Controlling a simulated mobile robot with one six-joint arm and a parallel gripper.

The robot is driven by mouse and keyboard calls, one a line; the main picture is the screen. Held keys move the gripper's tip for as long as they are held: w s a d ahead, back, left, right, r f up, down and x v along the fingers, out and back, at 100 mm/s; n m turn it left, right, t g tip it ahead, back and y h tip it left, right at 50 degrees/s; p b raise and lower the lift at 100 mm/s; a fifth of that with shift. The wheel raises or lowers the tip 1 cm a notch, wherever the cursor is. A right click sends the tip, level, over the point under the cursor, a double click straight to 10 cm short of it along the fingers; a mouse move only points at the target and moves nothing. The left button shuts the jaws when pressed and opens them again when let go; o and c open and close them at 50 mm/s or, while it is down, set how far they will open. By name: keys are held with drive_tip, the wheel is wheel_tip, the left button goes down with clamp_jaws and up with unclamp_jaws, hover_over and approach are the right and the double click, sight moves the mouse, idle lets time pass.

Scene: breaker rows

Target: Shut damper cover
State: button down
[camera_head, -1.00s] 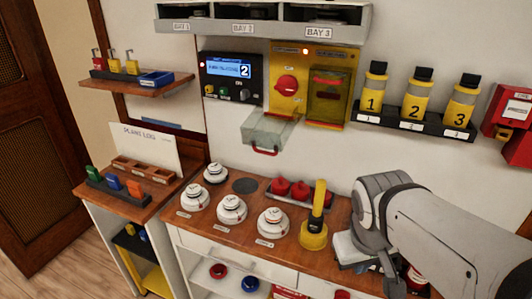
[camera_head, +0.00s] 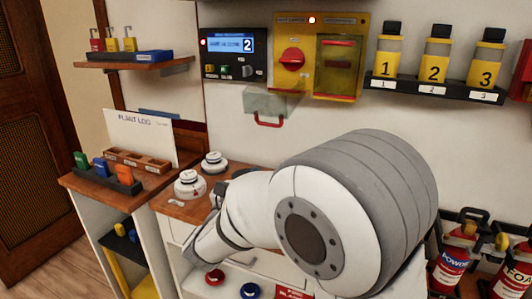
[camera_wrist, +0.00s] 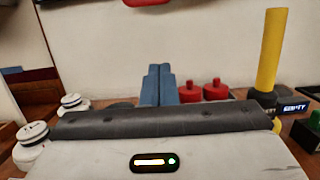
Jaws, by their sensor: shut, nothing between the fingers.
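A clear cover (camera_head: 262,101) with a red handle (camera_head: 270,122) sticks out, folded down and open, below the yellow panel (camera_head: 287,83) with the red knob (camera_head: 292,59). I take this as the damper cover; the panel's labels are too small to read. In the wrist view part of a red handle (camera_wrist: 150,2) shows at the top edge, above my gripper. My gripper (camera_wrist: 158,72) has blue fingers closed together, with nothing between them, apart from the handle. In the head view my arm hides the fingers.
A second tinted cover (camera_head: 338,66) with a red bar sits upright beside the knob. White-topped round units (camera_head: 190,183) stand on the counter. Red knobs (camera_wrist: 203,91) and a yellow upright handle (camera_wrist: 269,50) stand beyond my gripper. Numbered bottles (camera_head: 435,55) sit on a shelf at right.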

drive_tip(key=w+d+r+p, duration=0.1)
drive_tip(key=w+d+r, duration=0.1)
drive_tip(key=w+r, duration=0.4)
drive_tip(key=x, duration=0.3)
drive_tip(key=shift+w+f, duration=0.15)
drive_tip(key=shift+w, duration=0.1)
drive_tip(key=shift+a, duration=0.1)
